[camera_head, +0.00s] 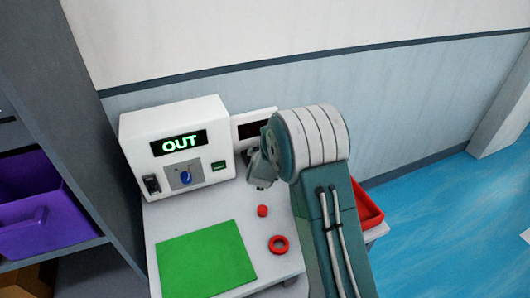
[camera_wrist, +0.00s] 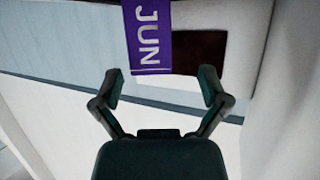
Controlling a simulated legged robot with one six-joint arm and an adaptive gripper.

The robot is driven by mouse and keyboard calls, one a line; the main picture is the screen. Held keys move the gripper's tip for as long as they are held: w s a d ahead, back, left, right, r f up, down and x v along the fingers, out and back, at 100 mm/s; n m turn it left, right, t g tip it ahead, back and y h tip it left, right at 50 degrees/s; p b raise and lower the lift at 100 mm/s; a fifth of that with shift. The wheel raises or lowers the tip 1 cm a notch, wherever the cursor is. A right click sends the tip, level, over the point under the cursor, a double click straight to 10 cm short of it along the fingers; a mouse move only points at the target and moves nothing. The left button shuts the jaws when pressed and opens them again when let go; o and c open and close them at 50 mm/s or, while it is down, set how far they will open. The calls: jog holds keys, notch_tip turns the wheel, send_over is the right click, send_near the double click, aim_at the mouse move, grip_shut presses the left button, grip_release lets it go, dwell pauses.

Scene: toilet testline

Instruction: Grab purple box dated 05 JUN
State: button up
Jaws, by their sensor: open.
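In the wrist view, a purple box (camera_wrist: 150,40) shows a face with white letters reading "JUN", turned sideways. Its upper end is cut off by the frame, and no day number is visible. My gripper (camera_wrist: 160,83) is open, with one finger on each side below the box. The near end of the box is about level with the fingertips, and nothing is clearly held. I cannot tell whether a finger touches it. In the head view, my gripper (camera_head: 262,168) is partly hidden by my arm, and the dated box is not visible.
A white machine (camera_head: 178,150) with a lit "OUT" display stands on a white table. Beside it is a smaller device (camera_head: 252,125) with a dark screen. The table holds a green mat (camera_head: 205,262), a red ring (camera_head: 278,245) and a red tray (camera_head: 368,208). A purple bin (camera_head: 40,215) sits on the left shelf.

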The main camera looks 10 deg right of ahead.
jog(key=x, duration=0.5)
jog(key=shift+w+d+r, duration=0.1)
jog(key=shift+d+r, duration=0.15)
jog(key=shift+d, duration=0.15)
jog(key=shift+c, duration=0.3)
grip_shut()
jog(key=shift+r, duration=0.1)
